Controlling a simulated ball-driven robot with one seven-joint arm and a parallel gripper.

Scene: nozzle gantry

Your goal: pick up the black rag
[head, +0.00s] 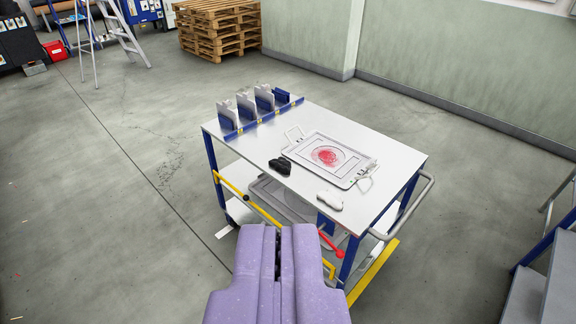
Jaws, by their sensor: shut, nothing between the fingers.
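The black rag (280,166) lies crumpled on the white top of a wheeled cart (252,152), left of a tray and near the cart's front edge. A white rag-like piece (329,201) lies to its right, nearer the corner. My purple gripper (278,232) is at the bottom centre, shut and empty. In the picture it is below the black rag, apart from it, on the near side of the cart.
A white tray (304,151) with a red stain sits on the cart. Upright grey holders (246,107) line its left end. A yellow bar (240,192) and red-ended lever (331,246) are at the near side. Pallets (219,30) and a stepladder (121,32) stand behind; floor on the left is clear.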

